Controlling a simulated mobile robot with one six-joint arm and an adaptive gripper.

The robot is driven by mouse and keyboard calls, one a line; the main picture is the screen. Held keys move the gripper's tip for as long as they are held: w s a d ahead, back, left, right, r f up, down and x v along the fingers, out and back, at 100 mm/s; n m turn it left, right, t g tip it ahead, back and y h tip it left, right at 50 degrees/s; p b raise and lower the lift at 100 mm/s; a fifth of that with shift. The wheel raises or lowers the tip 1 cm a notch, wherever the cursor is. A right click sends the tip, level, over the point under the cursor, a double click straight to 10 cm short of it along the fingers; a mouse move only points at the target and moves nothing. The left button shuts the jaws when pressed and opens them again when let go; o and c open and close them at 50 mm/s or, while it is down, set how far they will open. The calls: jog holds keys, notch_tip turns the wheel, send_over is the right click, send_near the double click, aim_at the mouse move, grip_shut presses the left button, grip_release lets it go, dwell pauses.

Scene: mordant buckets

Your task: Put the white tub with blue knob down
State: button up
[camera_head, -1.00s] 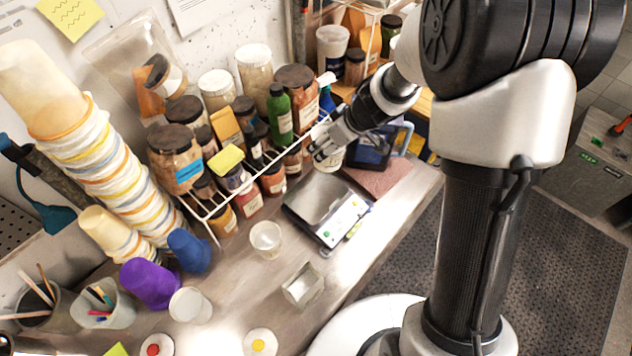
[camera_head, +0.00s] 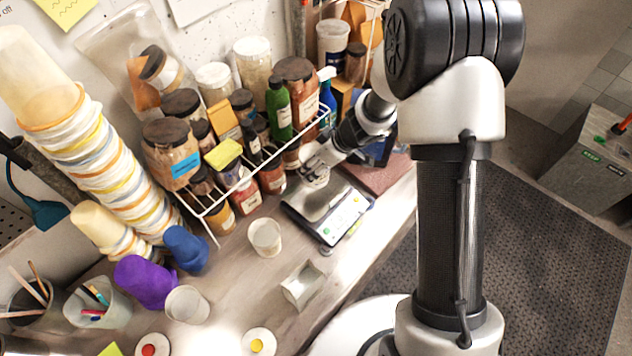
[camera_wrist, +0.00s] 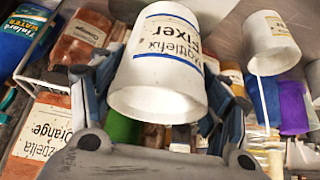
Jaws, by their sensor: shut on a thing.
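A white tapered tub (camera_wrist: 160,65) with printed label and blue stripe fills the middle of the wrist view. My gripper (camera_wrist: 157,95) is shut on it, one finger on each side. No blue knob shows on it. In the head view my gripper (camera_head: 314,165) holds the tub (camera_head: 316,178) over or just behind the back part of the scale (camera_head: 327,210). I cannot tell whether the tub touches the scale. A similar pale cup (camera_head: 265,237) stands on the bench left of the scale and shows in the wrist view (camera_wrist: 270,45).
A white wire rack (camera_head: 240,183) crowded with jars and bottles stands behind the scale. A weighing boat (camera_head: 302,285), a clear cup (camera_head: 187,304) and white lids with a red knob (camera_head: 149,350) and yellow knob (camera_head: 257,345) lie nearer. Bare bench (camera_head: 240,285) shows between.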

jog(key=shift+f+b, duration=1.45)
jog(key=shift+f, duration=1.7)
jog(key=shift+f, duration=0.15)
jog(key=o, duration=1.2)
jog(key=shift+c, duration=0.2)
